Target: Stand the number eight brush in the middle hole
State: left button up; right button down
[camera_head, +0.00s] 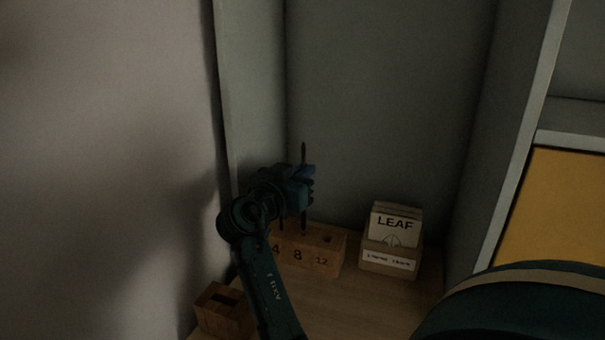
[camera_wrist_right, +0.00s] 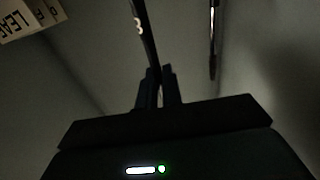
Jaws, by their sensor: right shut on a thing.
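My right gripper (camera_head: 305,181) is shut on a dark, thin brush (camera_head: 303,152), held upright above the wooden block (camera_head: 318,262) marked 4, 8 and 12. In the right wrist view, the brush (camera_wrist_right: 147,38) runs up from between the fingers (camera_wrist_right: 160,88) and carries a pale mark that looks like an 8. In the head view, its lower end is at or just over the middle hole, above the 8; I cannot tell whether it is inside. The hole above the 12 looks empty. My left gripper is not in view.
Another thin brush (camera_wrist_right: 212,42) shows in the right wrist view, apart from the held one. A box of cards marked LEAF (camera_head: 389,262) stands right of the block. A small wooden box (camera_head: 222,318) sits at front left. Walls close in the left and back.

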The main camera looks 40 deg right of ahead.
jog(key=shift+f+b, duration=0.35)
jog(key=shift+b, duration=0.25)
dwell(0.5)
dwell(0.4)
jog(key=shift+f+b, duration=0.7)
jog(key=shift+b, duration=0.25)
jog(key=shift+f, duration=0.15)
jog(key=shift+s+f+b, duration=0.15)
jog(key=shift+f+b, duration=1.05)
jog(key=shift+b, duration=0.5)
